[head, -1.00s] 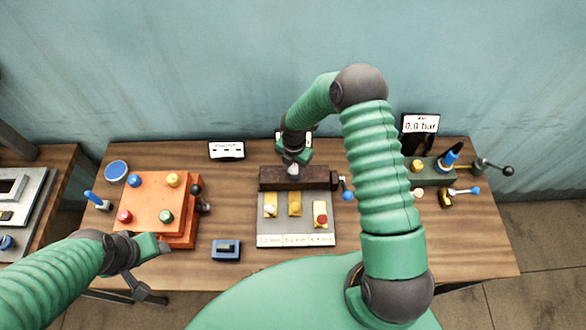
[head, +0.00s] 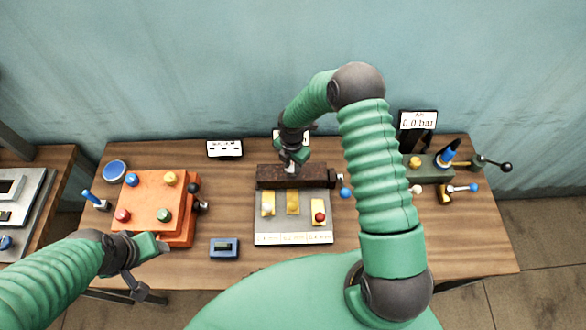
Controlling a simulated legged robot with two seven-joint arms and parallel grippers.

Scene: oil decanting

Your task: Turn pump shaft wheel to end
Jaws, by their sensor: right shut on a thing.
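A dark brown block (head: 270,178) stands at the back of a grey plate (head: 262,228) in the middle of the table. A small blue-knobbed crank (head: 345,193) sticks out at its right end. I cannot tell which part is the pump shaft wheel. My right gripper (head: 291,168) points down at the top of the brown block and is shut on a small pale part (head: 291,170), mostly hidden by the fingers. My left gripper (head: 150,267) is at the table's front left, its fingers apart and empty, in front of the orange box (head: 150,195).
Yellow pieces (head: 292,203) sit on the plate. A small blue device (head: 224,248) lies left of it. A green unit (head: 432,170) with levers and a display (head: 418,120) reading 0.0 bar stand at the right. My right arm crosses the middle. The front right tabletop is clear.

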